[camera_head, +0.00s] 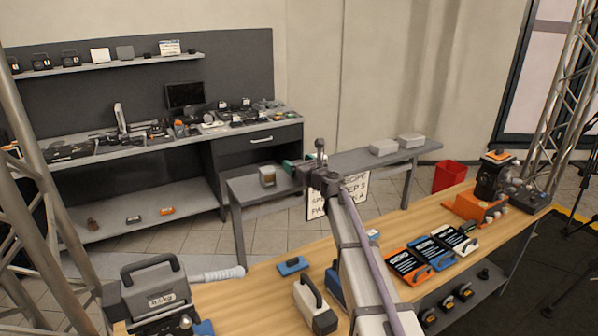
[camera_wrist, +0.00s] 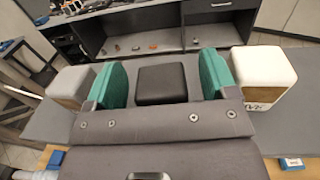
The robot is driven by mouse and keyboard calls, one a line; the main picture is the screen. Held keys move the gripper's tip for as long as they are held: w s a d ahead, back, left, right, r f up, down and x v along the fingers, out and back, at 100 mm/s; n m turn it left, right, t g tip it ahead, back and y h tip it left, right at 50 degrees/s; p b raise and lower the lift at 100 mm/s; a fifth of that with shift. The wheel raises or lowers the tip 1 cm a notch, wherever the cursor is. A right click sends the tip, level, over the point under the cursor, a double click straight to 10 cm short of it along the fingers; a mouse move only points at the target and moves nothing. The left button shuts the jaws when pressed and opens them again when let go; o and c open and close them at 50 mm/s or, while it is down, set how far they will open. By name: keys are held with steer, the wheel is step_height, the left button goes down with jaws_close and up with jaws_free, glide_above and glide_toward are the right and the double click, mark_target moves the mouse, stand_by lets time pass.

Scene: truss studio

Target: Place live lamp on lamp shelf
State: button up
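My gripper (camera_wrist: 162,85) is over the grey side table (camera_wrist: 45,122). Its two green fingers stand apart on either side of a black-topped block (camera_wrist: 162,84), with a narrow gap visible on each side. A pale-topped block (camera_wrist: 70,84) is outside the left finger, and a white block with a brown front (camera_wrist: 264,74) is outside the right one. In the head view my gripper (camera_head: 292,168) is beside a brown-fronted block (camera_head: 267,176). Which block is the live lamp, I cannot tell. A wall shelf (camera_head: 140,62) at upper left, possibly the lamp shelf, holds several small devices.
A cluttered grey workbench (camera_head: 180,140) stands behind the side table. Two pale boxes (camera_head: 384,147) lie at the side table's right end. A wooden bench (camera_head: 250,290) in front carries cases and devices. A red bin (camera_head: 449,175) and metal trusses (camera_head: 30,150) stand nearby.

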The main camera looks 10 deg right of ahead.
steer(key=c, duration=1.1)
steer(key=shift+o, duration=0.2)
steer(key=shift+r, duration=0.1)
